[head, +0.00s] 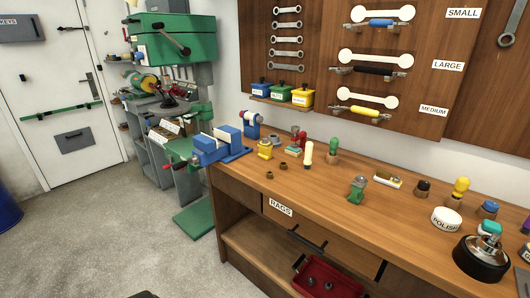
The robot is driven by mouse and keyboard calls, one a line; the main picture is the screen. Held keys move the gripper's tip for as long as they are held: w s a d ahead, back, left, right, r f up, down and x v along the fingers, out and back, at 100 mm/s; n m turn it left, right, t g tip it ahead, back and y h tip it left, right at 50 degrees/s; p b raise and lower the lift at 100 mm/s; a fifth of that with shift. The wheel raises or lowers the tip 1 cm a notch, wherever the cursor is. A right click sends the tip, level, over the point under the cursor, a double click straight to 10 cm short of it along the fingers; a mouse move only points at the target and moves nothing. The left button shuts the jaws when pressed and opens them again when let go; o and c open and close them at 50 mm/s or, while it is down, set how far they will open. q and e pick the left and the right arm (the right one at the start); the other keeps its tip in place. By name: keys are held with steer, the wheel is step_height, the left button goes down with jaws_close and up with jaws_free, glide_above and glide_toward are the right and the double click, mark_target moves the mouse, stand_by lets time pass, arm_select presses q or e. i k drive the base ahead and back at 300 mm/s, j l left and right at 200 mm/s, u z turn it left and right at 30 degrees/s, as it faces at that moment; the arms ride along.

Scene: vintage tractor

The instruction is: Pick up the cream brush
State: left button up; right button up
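A small upright object with a cream handle (308,152) stands on the wooden workbench (340,198); it looks like the cream brush, though its bristles cannot be made out. A flat white and brown item (388,181), possibly another brush, lies further right near the wall. Neither of my grippers is in view.
A blue vise (222,148) sits at the bench's left end. Yellow, green and red items stand near the cream one. An open lower shelf holds a red tray (328,280). Floor at left is clear.

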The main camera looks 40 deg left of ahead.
mark_target(307, 161)
steer(key=u, duration=1.05)
